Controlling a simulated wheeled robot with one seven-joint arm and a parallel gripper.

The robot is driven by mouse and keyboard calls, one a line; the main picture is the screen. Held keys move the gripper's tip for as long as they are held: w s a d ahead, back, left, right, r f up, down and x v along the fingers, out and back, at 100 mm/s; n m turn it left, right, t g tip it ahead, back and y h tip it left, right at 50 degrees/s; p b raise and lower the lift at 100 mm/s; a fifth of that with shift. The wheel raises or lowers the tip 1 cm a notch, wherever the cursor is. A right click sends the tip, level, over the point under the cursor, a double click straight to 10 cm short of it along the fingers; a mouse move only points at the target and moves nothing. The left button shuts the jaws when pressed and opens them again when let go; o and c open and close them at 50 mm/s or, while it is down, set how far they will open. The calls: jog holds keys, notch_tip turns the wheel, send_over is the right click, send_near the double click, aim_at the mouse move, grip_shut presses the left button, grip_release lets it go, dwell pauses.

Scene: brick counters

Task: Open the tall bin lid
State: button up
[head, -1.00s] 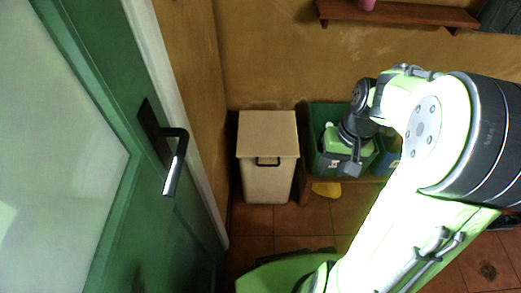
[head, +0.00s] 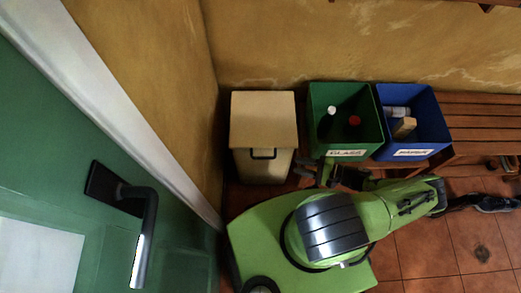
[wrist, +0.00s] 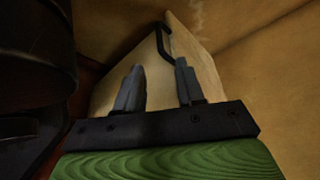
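The tall bin (head: 265,165) is beige and stands against the back wall near the corner. Its flat lid (head: 262,118) is shut, with a dark handle (head: 264,154) at the front edge. In the wrist view the bin's pale side (wrist: 110,92) lies beyond my fingers, and the handle (wrist: 164,42) is above them. My gripper (wrist: 158,88) is open, with two grey fingers apart and nothing between them. In the head view my gripper (head: 316,173) is low, just right of the bin's front. I cannot tell whether it touches the bin.
A green glass crate (head: 347,153) and a blue paper crate (head: 432,145), both holding items, stand on a wooden bench (head: 480,115) right of the bin. A green door with a black handle (head: 143,235) is at the left.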

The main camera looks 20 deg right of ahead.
aim_at(263, 158)
jog(key=b+x, duration=0.2)
jog(key=x, duration=1.3)
jog(key=shift+a, duration=0.2)
grip_shut()
